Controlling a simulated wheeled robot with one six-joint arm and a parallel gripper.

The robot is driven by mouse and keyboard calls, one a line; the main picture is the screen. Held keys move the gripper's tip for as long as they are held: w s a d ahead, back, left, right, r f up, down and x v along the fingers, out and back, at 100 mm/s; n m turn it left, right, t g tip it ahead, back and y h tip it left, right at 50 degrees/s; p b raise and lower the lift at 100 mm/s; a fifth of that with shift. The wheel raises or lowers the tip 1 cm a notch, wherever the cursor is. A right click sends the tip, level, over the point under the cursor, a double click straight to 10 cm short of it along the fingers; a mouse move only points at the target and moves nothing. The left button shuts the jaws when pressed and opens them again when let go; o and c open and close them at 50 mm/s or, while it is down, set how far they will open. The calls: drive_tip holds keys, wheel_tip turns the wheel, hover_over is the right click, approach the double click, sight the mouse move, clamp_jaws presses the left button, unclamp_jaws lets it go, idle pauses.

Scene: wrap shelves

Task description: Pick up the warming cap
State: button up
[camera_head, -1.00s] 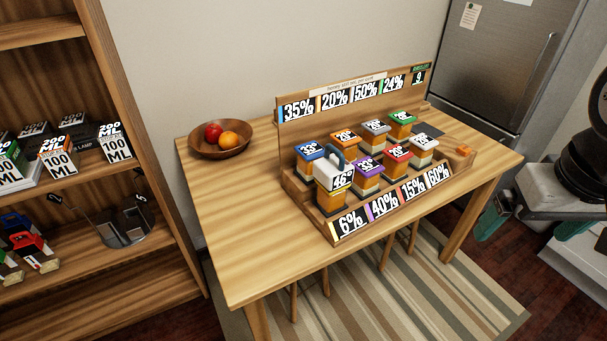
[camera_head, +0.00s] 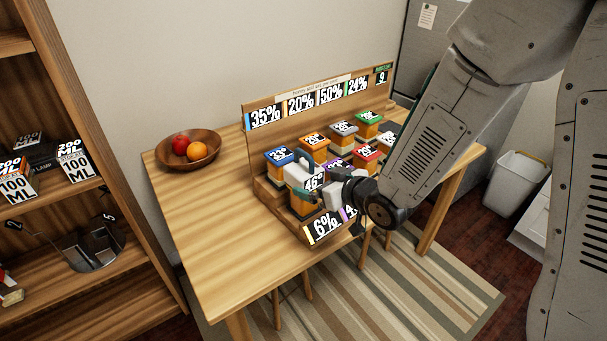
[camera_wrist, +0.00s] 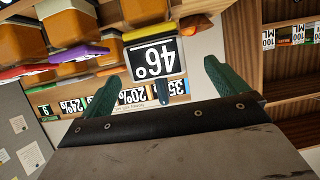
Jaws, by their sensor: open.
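Contact with the cap cannot be told.
Jars with coloured lids, such as the blue one (camera_head: 279,156), stand close around the cap on the stepped stand (camera_head: 262,196). A fruit bowl (camera_head: 188,162) is at the table's back left. The table's left part is clear. A wooden shelf (camera_head: 110,165) stands further left.

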sight(304, 176)
drive_tip(key=x, duration=0.7)
drive_tip(key=shift+w+f, duration=0.15)
drive_tip(key=shift+w, duration=0.3)
drive_tip(key=c, duration=1.4)
